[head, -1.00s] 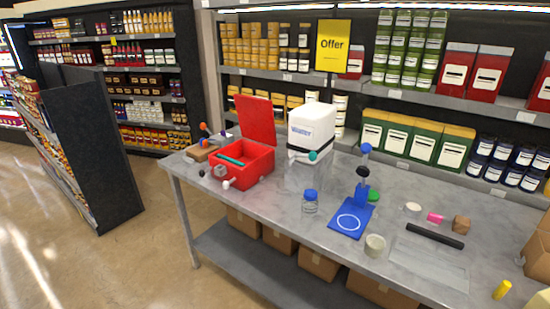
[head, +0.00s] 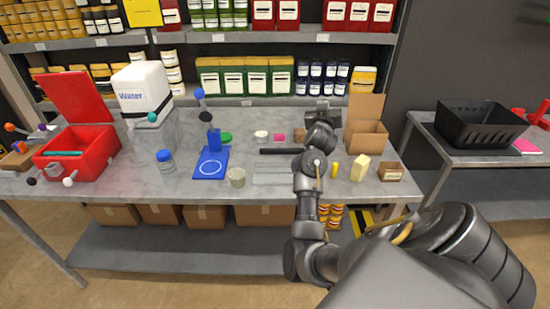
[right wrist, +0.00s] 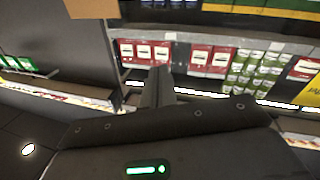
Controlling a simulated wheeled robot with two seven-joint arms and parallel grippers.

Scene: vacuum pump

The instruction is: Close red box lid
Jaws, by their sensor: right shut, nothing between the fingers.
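The red box (head: 101,157) stands at the left end of the grey table in the head view. Its red lid (head: 77,98) is open and tilted up at the back of the box. A teal object (head: 65,154) lies inside. My right gripper (head: 322,108) is over the table right of the middle, far to the right of the red box. The right wrist view shows its fingers (right wrist: 159,80) together and empty, pointing toward the shelves. My left gripper is not in view.
A white water container (head: 142,90) stands right of the red box. A cardboard box (head: 365,138) is beside my right gripper. A black basket (head: 480,125) stands on another table.

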